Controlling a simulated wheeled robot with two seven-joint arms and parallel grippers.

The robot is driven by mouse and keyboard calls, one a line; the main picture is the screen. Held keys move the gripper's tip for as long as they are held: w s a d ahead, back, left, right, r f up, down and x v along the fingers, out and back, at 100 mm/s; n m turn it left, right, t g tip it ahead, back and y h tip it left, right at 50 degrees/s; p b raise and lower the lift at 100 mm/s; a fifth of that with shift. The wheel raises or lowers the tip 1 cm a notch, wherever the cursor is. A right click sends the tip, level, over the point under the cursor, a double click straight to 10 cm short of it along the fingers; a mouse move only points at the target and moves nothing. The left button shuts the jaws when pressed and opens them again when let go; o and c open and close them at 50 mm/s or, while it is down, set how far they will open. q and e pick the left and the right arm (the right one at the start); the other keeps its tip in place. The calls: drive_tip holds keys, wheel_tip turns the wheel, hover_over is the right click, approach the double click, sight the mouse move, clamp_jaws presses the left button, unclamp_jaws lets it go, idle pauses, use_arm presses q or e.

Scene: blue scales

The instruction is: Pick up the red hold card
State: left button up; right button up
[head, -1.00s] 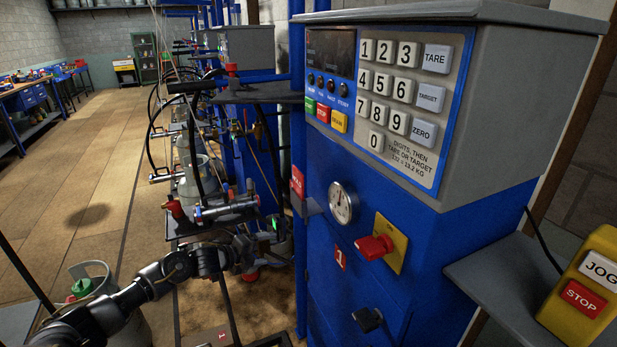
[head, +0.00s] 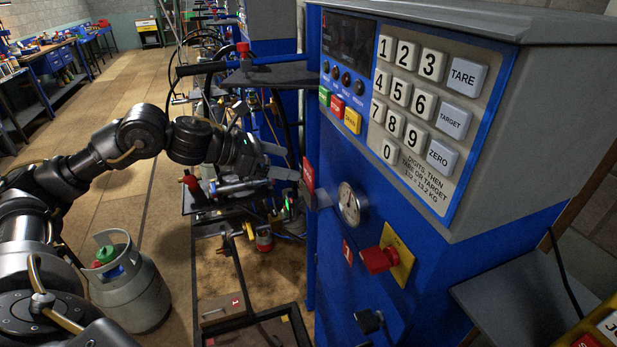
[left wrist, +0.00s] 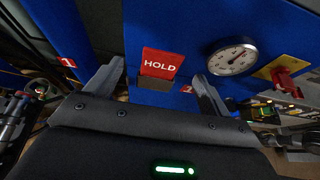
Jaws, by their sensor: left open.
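The red hold card (left wrist: 162,64) stands upright in a grey holder (left wrist: 155,83) on the blue cabinet's side. In the left wrist view it lies between and beyond the two fingers of my open, empty left gripper (left wrist: 158,80). In the head view the card (head: 308,175) shows as a narrow red strip on the cabinet's left edge. My left gripper (head: 285,162) reaches in from the left there, its fingers pointing at the card. I cannot tell the exact gap between them. My right gripper is not in view.
A round gauge (head: 350,204) and a red knob on a yellow plate (head: 380,259) sit right of the card. The keypad panel (head: 410,100) is above. A grey gas cylinder (head: 130,285) stands on the floor at left. A grey shelf (head: 515,300) juts out at right.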

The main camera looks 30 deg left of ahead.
sight(307, 167)
use_arm(q)
drive_tip(key=shift+x, duration=0.95)
drive_tip(key=shift+p, duration=0.3)
drive_tip(key=p+x, duration=0.3)
drive_tip(key=x, duration=0.1)
drive_tip(key=shift+d, duration=0.3)
drive_tip(key=shift+w+d+f, duration=0.2)
drive_tip(key=shift+w+f, duration=0.05)
drive_tip(key=shift+s, duration=0.1)
drive_tip(key=c, duration=1.1)
drive_tip(key=shift+o, duration=0.2)
drive_tip(key=shift+r, duration=0.15)
